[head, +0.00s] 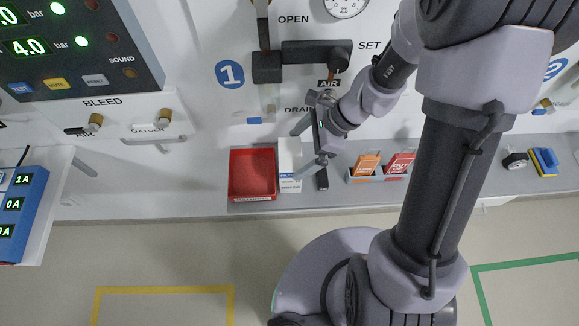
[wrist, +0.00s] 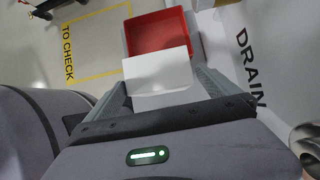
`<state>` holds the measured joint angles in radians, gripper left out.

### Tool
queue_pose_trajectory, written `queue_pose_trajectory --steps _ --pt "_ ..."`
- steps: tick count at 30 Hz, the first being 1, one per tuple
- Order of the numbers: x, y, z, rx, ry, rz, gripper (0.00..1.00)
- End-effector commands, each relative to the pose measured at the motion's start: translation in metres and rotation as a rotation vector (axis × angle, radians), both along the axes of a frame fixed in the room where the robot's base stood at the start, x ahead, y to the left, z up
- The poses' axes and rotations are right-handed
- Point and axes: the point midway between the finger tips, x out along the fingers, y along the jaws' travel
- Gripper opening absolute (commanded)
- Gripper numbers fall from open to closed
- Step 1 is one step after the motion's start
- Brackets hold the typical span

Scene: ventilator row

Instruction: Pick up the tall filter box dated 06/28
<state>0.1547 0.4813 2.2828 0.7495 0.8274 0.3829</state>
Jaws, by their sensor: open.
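A tall white box (head: 290,153) with a blue-and-white label low on its front stands on the shelf, just right of the red tray. Its date is too small to read. In the wrist view the white box (wrist: 156,68) shows its plain top and a side. My gripper (head: 301,148) is open beside the box, its fingers pointing left towards it. In the wrist view my gripper (wrist: 163,82) has one finger to each side of the box, with visible gaps. I cannot tell how far the fingertips reach along it.
The red tray (head: 252,175) is close against the box's left side. A dark object (head: 322,180) lies right of the box. A holder with orange and red cards (head: 382,168) stands further right. The wall panel with valve handle (head: 315,52) is behind.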

Motion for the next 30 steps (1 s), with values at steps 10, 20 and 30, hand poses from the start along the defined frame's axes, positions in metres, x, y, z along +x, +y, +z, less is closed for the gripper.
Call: queue_pose_trajectory --steps 10,20,30 --pt "-0.002 0.028 -0.057 -0.001 0.000 0.004 1.00" --pt "-0.001 0.039 -0.069 -0.001 -0.002 0.001 1.00" --pt "-0.001 0.039 -0.069 -0.001 -0.002 0.001 0.44"
